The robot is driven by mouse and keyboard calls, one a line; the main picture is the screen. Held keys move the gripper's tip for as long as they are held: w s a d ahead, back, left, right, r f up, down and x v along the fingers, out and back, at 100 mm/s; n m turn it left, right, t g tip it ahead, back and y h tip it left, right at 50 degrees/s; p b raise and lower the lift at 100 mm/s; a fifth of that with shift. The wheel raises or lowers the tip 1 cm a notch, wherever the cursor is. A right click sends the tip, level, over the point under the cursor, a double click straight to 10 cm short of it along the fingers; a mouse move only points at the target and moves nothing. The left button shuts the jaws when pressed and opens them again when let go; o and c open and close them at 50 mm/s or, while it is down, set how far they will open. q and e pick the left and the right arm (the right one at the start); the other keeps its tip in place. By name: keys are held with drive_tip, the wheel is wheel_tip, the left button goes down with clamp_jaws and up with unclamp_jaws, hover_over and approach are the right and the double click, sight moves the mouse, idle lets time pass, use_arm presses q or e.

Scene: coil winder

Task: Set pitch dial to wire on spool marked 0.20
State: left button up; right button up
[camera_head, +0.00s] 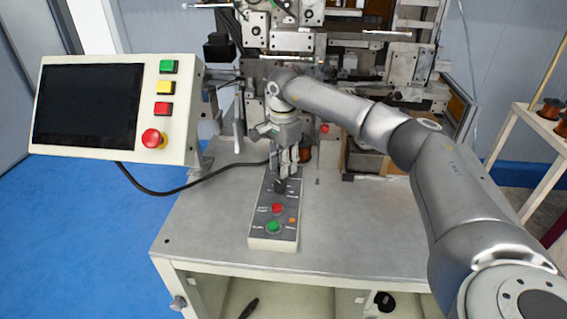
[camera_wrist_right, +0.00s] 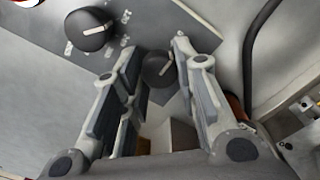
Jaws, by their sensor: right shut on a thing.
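My right gripper (camera_head: 285,178) reaches down over the far end of the grey control box (camera_head: 258,238). In the right wrist view its fingers (camera_wrist_right: 156,58) are on either side of a small black dial (camera_wrist_right: 158,70) with a white pointer line, and they are shut on it. A second black dial (camera_wrist_right: 90,29), also with a white line, sits beside it with white markings around it; it shows in the head view (camera_head: 280,187) just below the fingers. The markings are too small to read. My left gripper is not in view.
The box also carries a red button (camera_head: 277,208) and a green button (camera_head: 273,228). A screen panel (camera_head: 88,105) with a red emergency knob stands at the left. The winder (camera_head: 290,40) rises behind. Copper spools (camera_head: 550,108) sit on a rack at the right. The front tabletop (camera_head: 365,235) is clear.

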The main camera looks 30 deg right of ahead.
drive_tip(key=o, duration=1.1)
drive_tip(key=shift+c, duration=0.2)
drive_tip(key=shift+r, duration=0.25)
wheel_tip(320, 180, up, 12)
drive_tip(key=shift+f, duration=0.25)
